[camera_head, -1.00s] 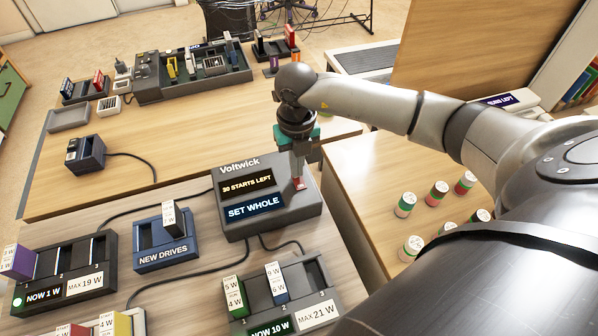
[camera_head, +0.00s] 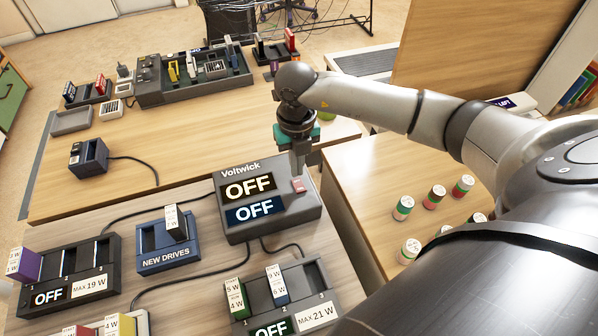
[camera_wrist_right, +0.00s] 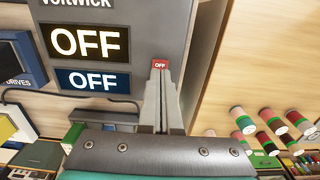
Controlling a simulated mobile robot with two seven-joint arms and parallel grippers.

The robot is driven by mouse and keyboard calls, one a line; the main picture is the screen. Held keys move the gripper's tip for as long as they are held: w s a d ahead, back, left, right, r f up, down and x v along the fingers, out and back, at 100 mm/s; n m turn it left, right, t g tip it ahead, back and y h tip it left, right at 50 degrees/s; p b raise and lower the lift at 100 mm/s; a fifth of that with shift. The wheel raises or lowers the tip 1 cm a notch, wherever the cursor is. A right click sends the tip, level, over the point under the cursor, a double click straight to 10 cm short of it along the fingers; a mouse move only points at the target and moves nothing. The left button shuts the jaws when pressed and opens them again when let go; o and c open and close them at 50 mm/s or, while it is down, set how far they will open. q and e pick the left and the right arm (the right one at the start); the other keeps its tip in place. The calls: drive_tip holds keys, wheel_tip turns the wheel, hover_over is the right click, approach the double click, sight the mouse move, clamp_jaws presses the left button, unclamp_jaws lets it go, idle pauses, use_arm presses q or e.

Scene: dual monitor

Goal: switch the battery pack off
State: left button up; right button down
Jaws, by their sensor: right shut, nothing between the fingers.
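The Voltwick battery pack (camera_head: 283,215) is a grey box on the wooden table, and both its displays read OFF. In the right wrist view the closed fingertips (camera_wrist_right: 160,72) lie right beside the switch. My left gripper is not in view.
A drive dock (camera_head: 70,270) at left and another (camera_head: 285,300) in front, with upright drives, both read OFF. A blue NEW DRIVES holder (camera_head: 167,245) stands left of the pack. Several striped cans (camera_head: 435,196) stand on the right table. Cables run across the table.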

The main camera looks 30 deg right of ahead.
sight(297, 181)
drive_tip(key=shift+r+p, duration=1.7)
drive_tip(key=shift+r, duration=0.6)
